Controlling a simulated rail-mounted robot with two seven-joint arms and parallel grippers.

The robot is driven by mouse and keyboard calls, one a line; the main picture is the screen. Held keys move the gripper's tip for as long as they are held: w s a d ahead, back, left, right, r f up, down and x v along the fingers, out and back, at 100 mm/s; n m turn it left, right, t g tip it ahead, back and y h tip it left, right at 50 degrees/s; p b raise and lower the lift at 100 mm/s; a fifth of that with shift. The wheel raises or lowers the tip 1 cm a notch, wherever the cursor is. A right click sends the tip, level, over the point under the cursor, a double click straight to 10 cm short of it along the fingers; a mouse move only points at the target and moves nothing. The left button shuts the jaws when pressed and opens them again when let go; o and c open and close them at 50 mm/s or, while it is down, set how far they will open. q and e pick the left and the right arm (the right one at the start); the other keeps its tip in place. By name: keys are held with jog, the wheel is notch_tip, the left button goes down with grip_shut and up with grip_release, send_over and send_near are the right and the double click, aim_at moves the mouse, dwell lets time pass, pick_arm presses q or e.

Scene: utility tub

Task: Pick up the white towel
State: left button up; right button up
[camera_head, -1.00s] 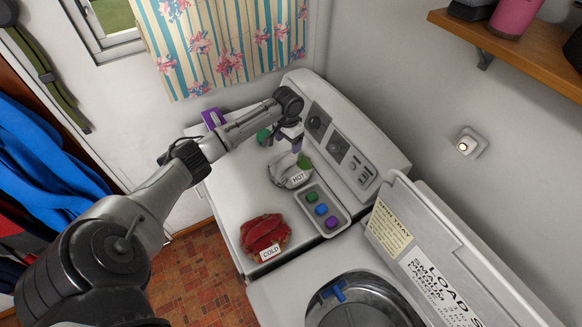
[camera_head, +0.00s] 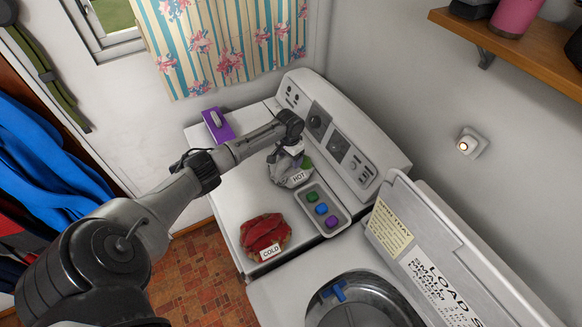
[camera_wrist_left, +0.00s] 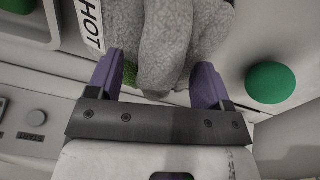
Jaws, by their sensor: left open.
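The white towel (camera_head: 287,173) lies bunched on top of the left machine, with a tag reading HOT and a bit of green beside it. In the left wrist view the towel (camera_wrist_left: 165,40) fills the top middle, greyish and folded. My left gripper (camera_wrist_left: 158,80) is open, its two purple fingers spread on either side of the towel's near folds. In the head view the gripper (camera_head: 297,160) is over the towel's far side, partly hidden by my arm. Whether the fingers touch the cloth I cannot tell. My right gripper is not in view.
A red towel (camera_head: 265,236) tagged COLD lies nearer on the same machine. A grey tray (camera_head: 338,221) with green, blue and purple blocks sits beside the towels. The control panel (camera_head: 340,140) rises behind. A purple box (camera_head: 218,125) stands at the back left. A green ball (camera_wrist_left: 270,83) is near the gripper.

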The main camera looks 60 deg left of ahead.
pick_arm(q)
grip_shut()
dwell(0.7)
jog(key=shift+r, duration=0.1)
jog(key=shift+r, duration=0.5)
jog(key=r, duration=0.2)
jog(key=d+r, duration=0.1)
jog(key=shift+w+d+r, duration=0.15)
jog(key=shift+r, duration=0.25)
jog(key=d+r, duration=0.6)
jog(key=d, duration=0.4)
jog(key=shift+w+d, duration=0.2)
jog(key=shift+w, duration=0.25)
